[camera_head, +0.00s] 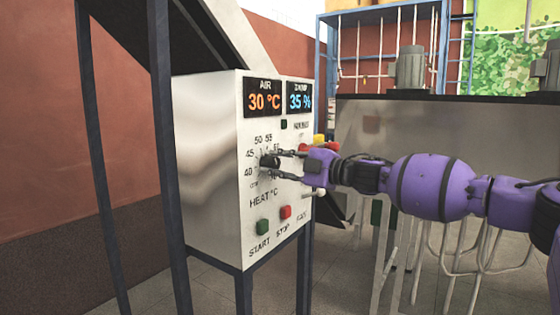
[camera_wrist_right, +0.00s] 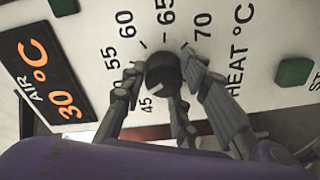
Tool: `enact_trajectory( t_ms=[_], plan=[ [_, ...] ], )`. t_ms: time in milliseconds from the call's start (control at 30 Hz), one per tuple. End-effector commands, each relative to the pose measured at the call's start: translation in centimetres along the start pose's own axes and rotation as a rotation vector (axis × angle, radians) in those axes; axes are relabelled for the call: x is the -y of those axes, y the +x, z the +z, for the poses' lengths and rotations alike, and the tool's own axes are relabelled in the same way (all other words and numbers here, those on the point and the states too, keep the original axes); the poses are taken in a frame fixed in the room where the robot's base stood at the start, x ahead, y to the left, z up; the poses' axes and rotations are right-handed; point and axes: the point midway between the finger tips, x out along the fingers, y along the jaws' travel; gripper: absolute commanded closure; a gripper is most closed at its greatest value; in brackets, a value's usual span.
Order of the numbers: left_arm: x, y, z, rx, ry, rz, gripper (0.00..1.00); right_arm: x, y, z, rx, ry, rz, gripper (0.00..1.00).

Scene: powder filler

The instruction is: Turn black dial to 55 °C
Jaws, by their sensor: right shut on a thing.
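The black dial (camera_head: 268,162) is on the front of the white control box, above the HEAT °C lettering. It also shows in the right wrist view (camera_wrist_right: 161,72), with a white mark at its lower left edge, on the side of the 45; its exact setting is hard to read. Printed numbers ring it, including 55 (camera_wrist_right: 112,58) and 60 (camera_wrist_right: 125,22). My right gripper (camera_head: 277,165) reaches in from the right, its fingers around the dial and shut on it. A finger partly covers the scale between 45 and 55. My left gripper is not in view.
The AIR display (camera_head: 263,99) reads 30 °C; another display (camera_head: 299,95) reads 35 %. A green START button (camera_head: 263,226) and a red STOP button (camera_head: 286,212) sit below the dial. A small pale lever (camera_head: 320,192) is near my right wrist. Dark frame posts stand at left.

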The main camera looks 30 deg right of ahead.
Motion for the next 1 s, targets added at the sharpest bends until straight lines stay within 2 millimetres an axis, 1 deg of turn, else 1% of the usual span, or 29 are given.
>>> enact_trajectory(
  t_ms=[33,200,600,800,1000],
  plan=[
    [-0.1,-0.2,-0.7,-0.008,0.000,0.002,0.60,-1.9,-0.2,-0.5,-0.002,0.038,0.025,0.98],
    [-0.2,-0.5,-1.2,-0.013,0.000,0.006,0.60,-2.1,-0.2,-0.3,-0.003,0.198,0.027,0.98],
    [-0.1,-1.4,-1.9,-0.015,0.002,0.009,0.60,-2.0,-0.3,0.1,-0.004,0.563,0.029,0.98],
    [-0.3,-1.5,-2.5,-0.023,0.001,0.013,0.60,-1.8,-0.3,0.3,-0.005,0.703,0.028,0.98],
    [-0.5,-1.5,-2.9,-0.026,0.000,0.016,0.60,-1.7,-0.2,0.4,-0.004,0.797,0.028,0.98]
  ],
)
